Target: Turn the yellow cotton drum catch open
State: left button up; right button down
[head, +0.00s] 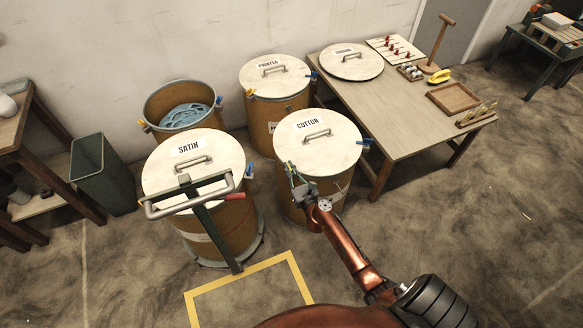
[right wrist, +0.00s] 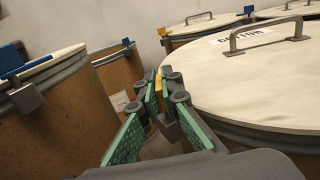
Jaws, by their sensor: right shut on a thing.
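The cotton drum (head: 325,190) is a brown drum with a pale lid (head: 335,155) marked COTTON, a metal handle and a rim band. In the right wrist view its lid (right wrist: 235,85) fills the right side. My right gripper (head: 292,172) is at the drum's left rim, with its arm coming from the lower right. In the right wrist view the gripper (right wrist: 160,88) is shut on the yellow catch (right wrist: 158,84), which shows between the green fingers and is mostly hidden by them. A blue catch (head: 366,143) sits on the drum's right rim. My left gripper is not in view.
The satin drum (head: 222,225) stands close on the left on a dolly with a bar handle (head: 165,212). The printed drum (head: 262,113) and an open drum with blue contents (head: 185,116) are behind. A table (head: 400,130) stands right. Yellow tape (head: 240,276) marks the front floor.

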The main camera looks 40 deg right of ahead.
jog(key=shift+d+r+n+y, duration=0.1)
jog(key=shift+n+y, duration=0.5)
jog(key=shift+y, duration=0.1)
jog(key=shift+n+y, duration=0.4)
jog(key=shift+y, duration=0.3)
jog(key=shift+f+n+y+b, duration=0.2)
jog(key=shift+n+y+b, duration=0.15)
jog(key=shift+y, duration=0.45)
jog(key=n+y+b, duration=0.2)
jog(key=n+y, duration=0.1)
jog(key=y, duration=0.1)
jog(key=shift+y, duration=0.4)
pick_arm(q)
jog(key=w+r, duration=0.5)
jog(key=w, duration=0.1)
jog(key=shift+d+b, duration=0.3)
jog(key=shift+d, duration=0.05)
pick_arm(e)
jog(key=shift+r+n+g+y, duration=0.15)
jog(key=shift+n+g+y, duration=0.15)
jog(key=shift+n, duration=0.05)
jog(key=c, duration=2.1)
grip_release()
jog(key=shift+w+a, duration=0.1)
jog(key=shift+a, duration=0.1)
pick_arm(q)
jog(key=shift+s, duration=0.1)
